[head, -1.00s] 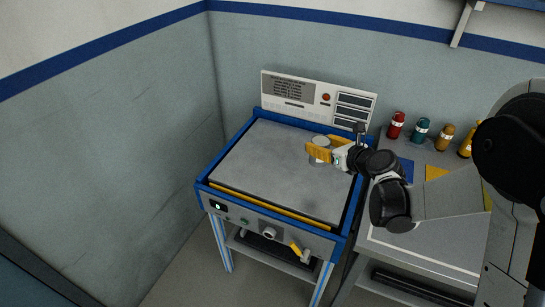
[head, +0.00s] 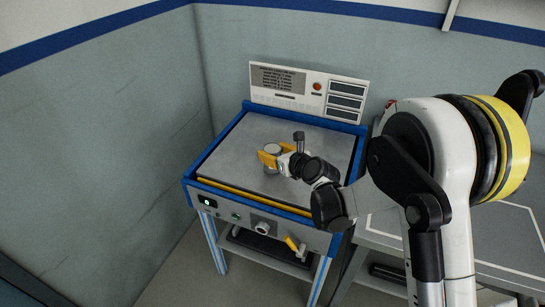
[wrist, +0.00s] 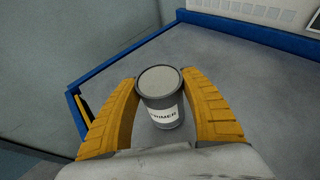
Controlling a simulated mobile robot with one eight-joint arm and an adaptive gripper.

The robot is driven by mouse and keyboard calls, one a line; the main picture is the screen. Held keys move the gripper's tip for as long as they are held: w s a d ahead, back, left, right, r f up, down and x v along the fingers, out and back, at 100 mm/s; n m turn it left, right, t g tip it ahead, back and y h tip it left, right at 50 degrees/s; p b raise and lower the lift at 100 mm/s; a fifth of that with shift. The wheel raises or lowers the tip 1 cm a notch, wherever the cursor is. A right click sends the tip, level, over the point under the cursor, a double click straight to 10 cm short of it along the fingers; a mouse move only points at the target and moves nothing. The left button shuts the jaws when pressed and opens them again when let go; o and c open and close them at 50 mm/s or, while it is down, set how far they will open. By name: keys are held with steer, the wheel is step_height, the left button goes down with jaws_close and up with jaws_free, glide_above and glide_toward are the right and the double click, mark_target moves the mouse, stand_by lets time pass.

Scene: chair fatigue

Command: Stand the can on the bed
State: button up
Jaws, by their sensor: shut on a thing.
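The can is a grey tin (wrist: 160,98) with a white label that reads in part "RIMER". In the wrist view it is upright between the two yellow fingers of my gripper (wrist: 162,110), which is shut on it. In the head view the can's pale lid (head: 271,149) shows beside the yellow fingers of my gripper (head: 270,158), over the middle of the bed. The bed is a flat grey plate (head: 232,148) in a blue frame. I cannot tell whether the can's base touches the plate, since its lower part is partly hidden.
A white panel (head: 308,92) with a red button and dark displays stands along the bed's back edge. The bed's front has knobs and a yellow lever (head: 291,243). A grey bench (head: 490,225) stands to the right. The plate around the can is clear.

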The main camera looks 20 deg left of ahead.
steer(key=shift+f, duration=0.2)
steer(key=o, duration=1.4)
steer(key=shift+f, duration=0.2)
